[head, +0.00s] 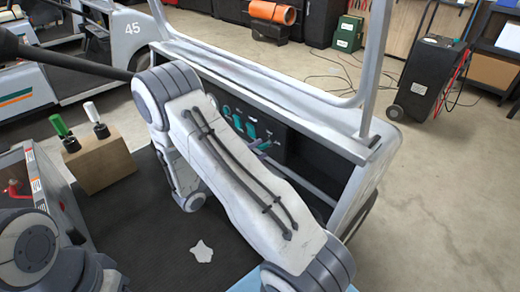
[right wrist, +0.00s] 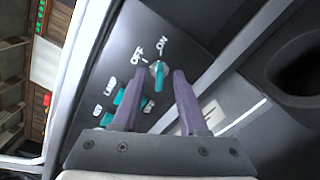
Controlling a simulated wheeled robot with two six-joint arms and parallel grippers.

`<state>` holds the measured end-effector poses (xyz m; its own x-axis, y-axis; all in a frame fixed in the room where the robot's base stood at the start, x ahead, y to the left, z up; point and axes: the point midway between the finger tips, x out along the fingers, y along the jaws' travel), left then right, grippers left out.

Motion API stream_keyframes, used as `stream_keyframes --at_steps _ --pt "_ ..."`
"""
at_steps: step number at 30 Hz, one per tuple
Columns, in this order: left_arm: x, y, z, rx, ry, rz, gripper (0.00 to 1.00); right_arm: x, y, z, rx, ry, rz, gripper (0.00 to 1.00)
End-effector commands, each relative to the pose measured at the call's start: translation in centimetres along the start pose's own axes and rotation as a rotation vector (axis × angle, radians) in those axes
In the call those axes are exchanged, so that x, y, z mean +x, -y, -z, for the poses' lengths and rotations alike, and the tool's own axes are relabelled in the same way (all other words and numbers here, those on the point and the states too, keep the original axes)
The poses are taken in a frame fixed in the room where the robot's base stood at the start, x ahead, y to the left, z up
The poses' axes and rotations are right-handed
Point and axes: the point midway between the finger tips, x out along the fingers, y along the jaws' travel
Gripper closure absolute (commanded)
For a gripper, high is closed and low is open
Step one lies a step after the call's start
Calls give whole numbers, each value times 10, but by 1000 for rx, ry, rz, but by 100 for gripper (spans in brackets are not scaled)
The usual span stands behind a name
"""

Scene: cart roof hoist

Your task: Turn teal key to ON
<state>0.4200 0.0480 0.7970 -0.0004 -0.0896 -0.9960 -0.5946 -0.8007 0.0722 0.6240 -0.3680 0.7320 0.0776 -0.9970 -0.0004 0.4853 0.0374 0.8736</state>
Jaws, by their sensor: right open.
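The teal key (right wrist: 158,77) sits in a round silver lock on a dark panel (right wrist: 125,45), with white OFF and ON labels beside it, in the right wrist view. The key's teal grip points down in that picture, away from the labels. My right gripper (right wrist: 160,74) is open, with one purple finger on each side of the key. Contact between fingers and key cannot be told. In the head view my right gripper (head: 263,145) is mostly hidden behind my arm, at the dashboard panel (head: 300,150). My left gripper does not show.
Several other teal controls (right wrist: 118,98) sit on the panel close by the key. A light frame bar (right wrist: 85,75) runs beside the panel. A wooden block (head: 105,165) with green and white-handled levers stands left. A pale scrap (head: 202,251) lies on the dark mat.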

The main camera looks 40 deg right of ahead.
Motion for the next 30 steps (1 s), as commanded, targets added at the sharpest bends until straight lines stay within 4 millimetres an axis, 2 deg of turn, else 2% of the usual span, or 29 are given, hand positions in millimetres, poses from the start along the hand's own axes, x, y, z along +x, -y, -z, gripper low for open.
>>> stream_keyframes --at_steps 6,13,18,30 --pt "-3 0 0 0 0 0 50 -46 -1 1 0 -6 -4 57" --pt "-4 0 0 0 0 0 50 -81 0 1 0 -4 -2 57" --pt "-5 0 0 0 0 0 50 -89 0 0 -1 -2 0 57" --pt "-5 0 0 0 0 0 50 -89 0 0 0 -1 0 57"
